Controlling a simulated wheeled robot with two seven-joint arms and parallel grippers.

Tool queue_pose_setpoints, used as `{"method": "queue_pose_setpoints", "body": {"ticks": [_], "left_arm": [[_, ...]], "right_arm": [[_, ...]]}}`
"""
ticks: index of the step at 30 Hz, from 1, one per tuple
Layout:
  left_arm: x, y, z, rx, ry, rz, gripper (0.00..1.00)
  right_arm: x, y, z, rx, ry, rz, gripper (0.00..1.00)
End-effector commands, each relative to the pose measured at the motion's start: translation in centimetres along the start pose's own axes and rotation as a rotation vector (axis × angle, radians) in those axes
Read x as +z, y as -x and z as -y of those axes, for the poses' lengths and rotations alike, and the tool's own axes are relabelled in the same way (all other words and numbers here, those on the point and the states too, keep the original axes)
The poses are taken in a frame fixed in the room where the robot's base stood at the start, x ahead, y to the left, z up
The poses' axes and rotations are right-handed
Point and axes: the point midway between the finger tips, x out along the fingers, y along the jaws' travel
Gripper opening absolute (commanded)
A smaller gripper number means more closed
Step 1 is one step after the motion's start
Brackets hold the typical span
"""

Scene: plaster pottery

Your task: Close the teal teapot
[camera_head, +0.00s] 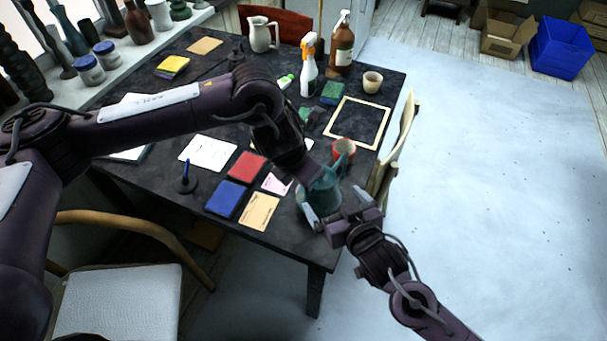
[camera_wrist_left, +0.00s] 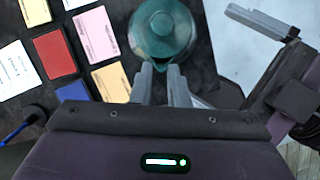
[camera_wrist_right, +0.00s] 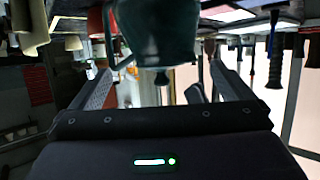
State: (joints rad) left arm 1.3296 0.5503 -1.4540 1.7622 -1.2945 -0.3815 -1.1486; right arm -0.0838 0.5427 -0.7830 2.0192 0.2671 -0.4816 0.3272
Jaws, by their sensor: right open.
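The teal teapot (camera_head: 321,199) stands at the near right corner of the dark table. My left gripper (camera_head: 309,178) is close to it; its fingers show near together beside the teapot (camera_wrist_left: 163,32) in the left wrist view, and I cannot tell if they grip anything. My right gripper (camera_head: 335,208) is open at the teapot's near right side. In the right wrist view, which is upside down, the teapot (camera_wrist_right: 155,30) lies beyond its spread fingers. A small dark knob-like part (camera_wrist_right: 162,78) shows at its top. I cannot tell whether the lid is seated.
A red cup (camera_head: 344,149) stands just behind the teapot. Coloured pads and cards, such as the blue pad (camera_head: 226,197), lie to its left. A wooden chair (camera_head: 386,160) is close at the table's right edge. A frame (camera_head: 378,106) lies farther back.

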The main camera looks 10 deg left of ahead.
Motion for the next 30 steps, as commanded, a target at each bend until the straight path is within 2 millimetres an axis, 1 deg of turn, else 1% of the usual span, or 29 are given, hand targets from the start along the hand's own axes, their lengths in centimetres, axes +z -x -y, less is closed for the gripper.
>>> {"method": "queue_pose_setpoints", "body": {"ticks": [5,30], "left_arm": [[0.0,-0.2,0.0,0.0,0.0,0.0,0.15],[-0.1,-3.6,0.0,0.0,-0.001,0.0,0.15]], "right_arm": [[0.2,-0.1,0.0,0.0,0.0,0.0,1.0],[3.2,-1.3,0.0,-0.001,0.0,0.0,1.0]]}}
